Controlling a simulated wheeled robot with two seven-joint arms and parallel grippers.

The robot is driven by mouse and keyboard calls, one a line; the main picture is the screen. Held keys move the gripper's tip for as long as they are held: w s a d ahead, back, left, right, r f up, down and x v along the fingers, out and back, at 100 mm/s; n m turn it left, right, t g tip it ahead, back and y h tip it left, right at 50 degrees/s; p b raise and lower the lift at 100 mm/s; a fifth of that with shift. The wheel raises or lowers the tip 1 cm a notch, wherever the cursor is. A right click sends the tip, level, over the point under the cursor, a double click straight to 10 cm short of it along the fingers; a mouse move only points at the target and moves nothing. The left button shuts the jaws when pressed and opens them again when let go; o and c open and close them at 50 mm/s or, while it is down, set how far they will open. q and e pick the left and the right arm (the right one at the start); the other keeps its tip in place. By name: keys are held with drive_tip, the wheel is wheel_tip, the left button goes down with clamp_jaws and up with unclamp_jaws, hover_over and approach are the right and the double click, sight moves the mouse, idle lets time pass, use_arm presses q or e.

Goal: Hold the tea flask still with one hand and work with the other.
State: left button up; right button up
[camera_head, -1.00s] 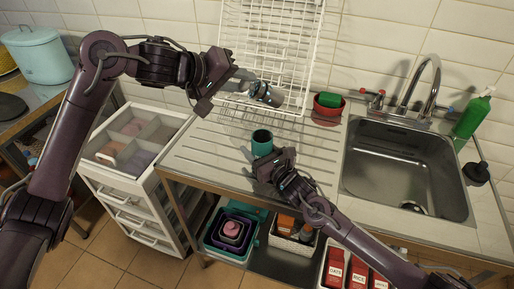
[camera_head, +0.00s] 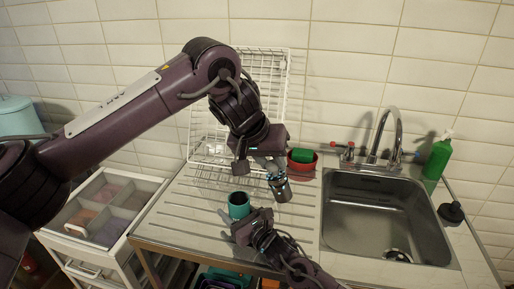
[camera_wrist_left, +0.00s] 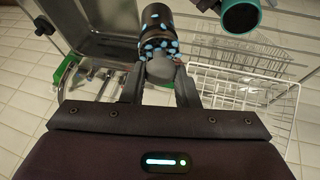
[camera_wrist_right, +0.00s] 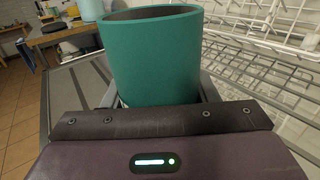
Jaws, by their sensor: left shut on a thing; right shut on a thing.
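A dark cylinder with light-blue dots, seemingly the tea flask (camera_head: 281,189), is in my left gripper (camera_head: 268,168). The jaws are shut on its grey rounded end, which shows in the left wrist view (camera_wrist_left: 163,70). Its dark end points down and it looks slightly tilted; I cannot tell whether it touches the counter. My right gripper (camera_head: 243,221) is shut around an open-topped teal cup (camera_head: 239,203). The cup stands upright, left of and apart from the dotted flask. In the right wrist view the cup (camera_wrist_right: 155,60) fills the jaws; its inner bottom is hidden.
A white wire rack (camera_head: 265,75) stands against the tiled wall behind. A red bowl with a green sponge (camera_head: 302,156) is behind the flask. The sink (camera_head: 385,215) lies to the right, with a green bottle (camera_head: 437,158) beyond. The ribbed drainboard (camera_head: 180,215) left of the cup is clear.

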use_arm(q)
drive_tip(key=w+a+r+n+y, duration=0.1)
drive_tip(key=w+a+r+y, duration=0.2)
drive_tip(key=a, duration=0.4)
drive_tip(key=shift+w+a+n+t+y, duration=0.3)
drive_tip(key=shift+w+n+t+y, duration=0.1)
drive_tip(key=shift+w+y, duration=0.35)
drive_tip(key=shift+f, duration=2.85)
wheel_tip(320, 180, down, 8)
idle(2.1)
drive_tip(key=o, duration=1)
drive_tip(key=shift+o, duration=0.2)
drive_tip(key=v, duration=1.2)
